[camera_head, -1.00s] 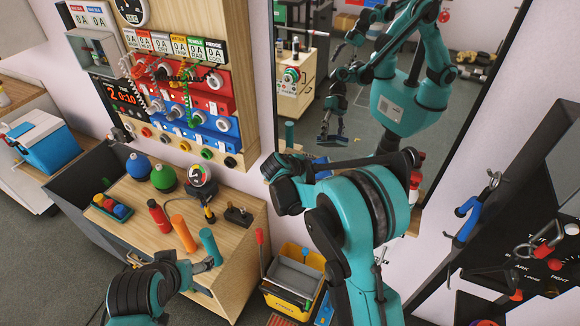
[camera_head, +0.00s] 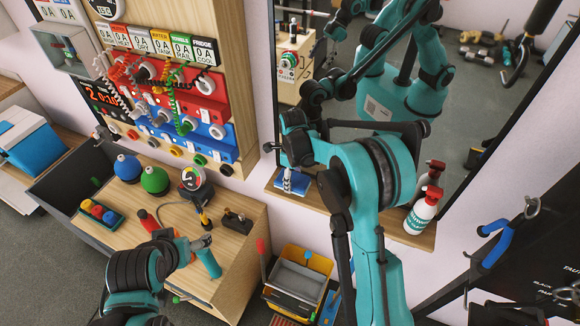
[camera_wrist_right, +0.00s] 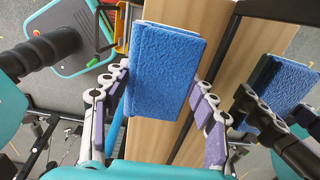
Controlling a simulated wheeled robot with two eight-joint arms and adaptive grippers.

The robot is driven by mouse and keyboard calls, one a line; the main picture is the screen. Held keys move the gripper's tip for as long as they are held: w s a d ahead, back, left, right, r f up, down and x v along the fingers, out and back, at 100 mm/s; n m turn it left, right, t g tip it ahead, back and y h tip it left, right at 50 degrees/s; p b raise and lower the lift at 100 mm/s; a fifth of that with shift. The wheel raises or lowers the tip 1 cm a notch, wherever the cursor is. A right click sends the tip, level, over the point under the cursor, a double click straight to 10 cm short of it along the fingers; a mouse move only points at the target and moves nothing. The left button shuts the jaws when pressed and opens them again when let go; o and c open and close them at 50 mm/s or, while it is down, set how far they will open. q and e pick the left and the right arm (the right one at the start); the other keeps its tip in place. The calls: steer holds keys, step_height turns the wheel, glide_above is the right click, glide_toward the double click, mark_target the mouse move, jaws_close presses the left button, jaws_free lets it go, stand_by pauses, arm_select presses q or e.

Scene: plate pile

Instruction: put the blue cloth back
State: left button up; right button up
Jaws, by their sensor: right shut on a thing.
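The blue cloth (camera_wrist_right: 168,58) is a folded, fluffy pad between the two fingers of my right gripper (camera_wrist_right: 158,85), which is shut on it. In the head view the cloth (camera_head: 291,185) shows at the left end of the wooden shelf (camera_head: 330,203) under the mirror, with the right gripper (camera_head: 287,180) over it. I cannot tell whether the cloth touches the shelf.
The mirror (camera_head: 470,100) rises behind the shelf. A yellow bin (camera_head: 268,297) stands on the floor below. The shelf's middle is clear. Tools hang on a dark board (camera_head: 530,250) at the right.

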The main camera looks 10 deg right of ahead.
steer(key=shift+w+f, duration=0.15)
steer(key=shift+f, duration=0.05)
steer(key=shift+s+f+b, duration=0.35)
steer(key=shift+f+b, duration=0.2)
steer(key=shift+w+f+b, duration=0.2)
steer(key=shift+f+b, duration=0.45)
steer(key=shift+f, duration=0.4)
steer(key=shift+s, duration=0.1)
steer(key=shift+r, duration=0.1)
steer(key=o, duration=1.1)
